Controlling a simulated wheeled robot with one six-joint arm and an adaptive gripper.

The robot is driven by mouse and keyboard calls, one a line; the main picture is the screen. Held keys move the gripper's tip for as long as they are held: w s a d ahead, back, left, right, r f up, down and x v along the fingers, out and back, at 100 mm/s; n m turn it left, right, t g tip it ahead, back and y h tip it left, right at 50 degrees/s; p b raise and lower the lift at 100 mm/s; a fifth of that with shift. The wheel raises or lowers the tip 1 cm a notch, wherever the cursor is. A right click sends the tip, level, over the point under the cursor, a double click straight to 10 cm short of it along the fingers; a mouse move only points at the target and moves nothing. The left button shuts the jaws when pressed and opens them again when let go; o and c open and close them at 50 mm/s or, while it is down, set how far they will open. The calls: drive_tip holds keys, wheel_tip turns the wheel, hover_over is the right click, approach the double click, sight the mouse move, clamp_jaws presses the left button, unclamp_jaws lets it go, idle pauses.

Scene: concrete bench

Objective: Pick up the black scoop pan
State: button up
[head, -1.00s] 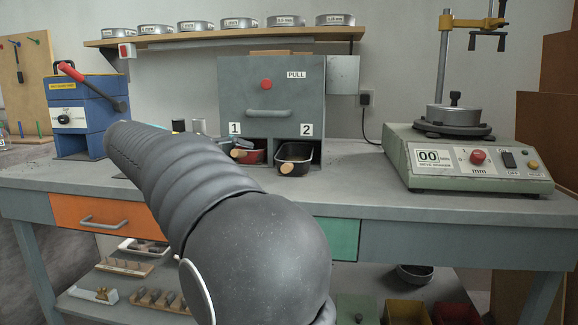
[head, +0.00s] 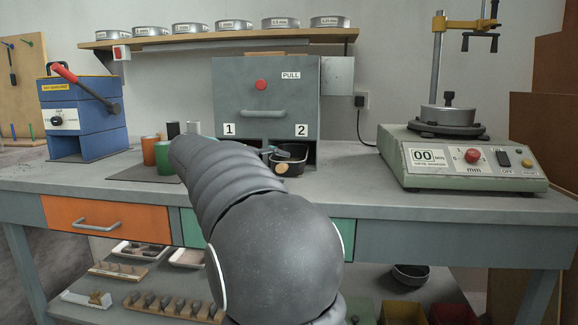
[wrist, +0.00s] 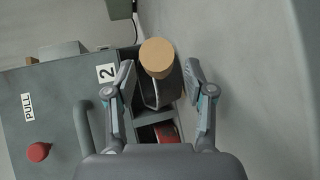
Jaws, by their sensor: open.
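The black scoop pan (head: 296,168) sits in bay 2 at the foot of the grey cabinet, its round wooden handle end facing out. In the wrist view the wooden handle end (wrist: 157,57) shows large between the spread fingers of my gripper (wrist: 159,70), with the dark pan (wrist: 172,88) behind it. My gripper is open and holds nothing. I cannot tell whether a finger touches the handle. In the head view my arm hides most of the gripper.
The grey cabinet (head: 240,100) has a pull handle and a red knob. A red pan (wrist: 163,132) is in bay 1. Orange and green cylinders (head: 163,157) stand on a dark mat at left. A sieve shaker (head: 455,160) stands at right, with clear bench between.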

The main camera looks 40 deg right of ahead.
drive_tip(key=shift+d, duration=0.1)
clamp_jaws()
drive_tip(key=shift+r, duration=0.15)
